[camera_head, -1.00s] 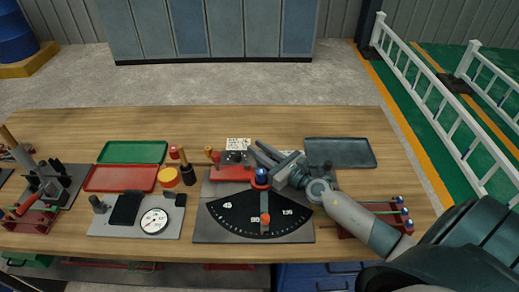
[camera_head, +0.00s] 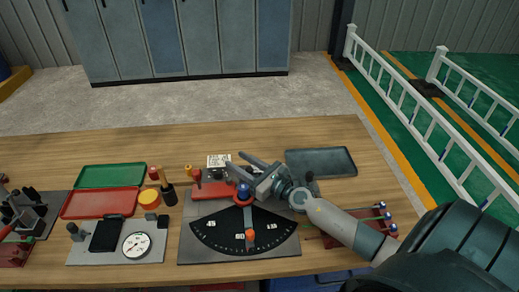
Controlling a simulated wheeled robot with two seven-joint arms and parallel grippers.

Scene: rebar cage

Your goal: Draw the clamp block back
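The bending station is a grey plate (camera_head: 185,246) with a black fan-shaped angle scale (camera_head: 215,234). A red block (camera_head: 212,191), which seems to be the clamp block, sits at the plate's back left with a red-knobbed lever (camera_head: 197,178) by it. A blue-topped post (camera_head: 244,191) stands at the pivot, and an orange-knobbed arm (camera_head: 250,235) points toward the front edge. My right gripper (camera_head: 237,160) reaches in from the right, its two fingers apart and pointing back-left, behind the post. It appears empty; whether it touches the block is unclear. My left gripper is out of view.
Green (camera_head: 110,176) and red (camera_head: 100,203) trays and a dial gauge plate (camera_head: 92,258) lie left. A grey tray (camera_head: 320,162) is at the back right. A red rack (camera_head: 360,230) lies under my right forearm. The table's back strip is clear.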

